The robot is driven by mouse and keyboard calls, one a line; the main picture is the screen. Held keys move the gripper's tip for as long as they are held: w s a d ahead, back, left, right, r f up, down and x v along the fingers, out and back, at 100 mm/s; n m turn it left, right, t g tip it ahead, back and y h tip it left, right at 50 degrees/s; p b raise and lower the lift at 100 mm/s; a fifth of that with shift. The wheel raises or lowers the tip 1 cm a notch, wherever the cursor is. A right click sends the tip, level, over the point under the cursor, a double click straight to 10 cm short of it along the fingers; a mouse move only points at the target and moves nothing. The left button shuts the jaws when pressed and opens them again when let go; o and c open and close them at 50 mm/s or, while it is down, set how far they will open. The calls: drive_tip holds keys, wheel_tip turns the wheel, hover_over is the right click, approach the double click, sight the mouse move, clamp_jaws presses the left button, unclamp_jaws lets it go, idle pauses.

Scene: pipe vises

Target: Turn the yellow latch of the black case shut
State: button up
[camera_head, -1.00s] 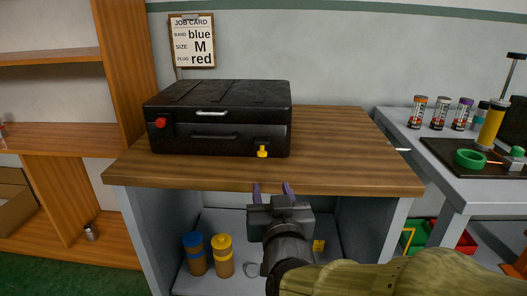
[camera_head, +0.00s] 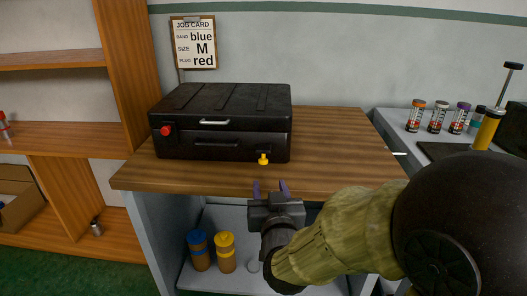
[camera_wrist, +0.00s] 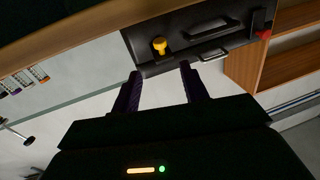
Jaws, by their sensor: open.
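The black case (camera_head: 220,112) lies closed on the wooden bench top. Its yellow latch (camera_head: 263,159) is at the lower right of the front face. A red knob (camera_head: 165,131) is at the front left and a silver handle (camera_head: 214,121) is at the upper front. My gripper (camera_head: 270,187) is open and empty, in front of and below the latch at the bench's front edge, apart from the case. In the wrist view the latch (camera_wrist: 160,45) shows beyond my two purple fingers (camera_wrist: 160,72), nearly between them but nothing touches it.
The wooden bench top (camera_head: 340,150) is clear to the right of the case. Its front edge is close to my fingers. Blue-capped (camera_head: 198,250) and yellow-capped (camera_head: 225,252) canisters stand on the shelf below. A job card (camera_head: 194,43) hangs on the wall. A grey table (camera_head: 400,135) with jars is at right.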

sight(264, 163)
drive_tip(key=w+p, duration=0.1)
drive_tip(key=p, duration=0.2)
drive_tip(key=w+p, duration=0.1)
drive_tip(key=p, duration=0.2)
drive_tip(key=w+p, duration=0.2)
drive_tip(key=p, duration=0.1)
drive_tip(key=shift+a+r, duration=0.15)
drive_tip(key=shift+a, duration=0.15)
drive_tip(key=w, duration=0.3)
drive_tip(key=w+a, duration=0.1)
drive_tip(key=w, duration=0.4)
drive_tip(key=shift+w+a+f, duration=0.2)
drive_tip(key=shift+w, duration=0.2)
clamp_jaws()
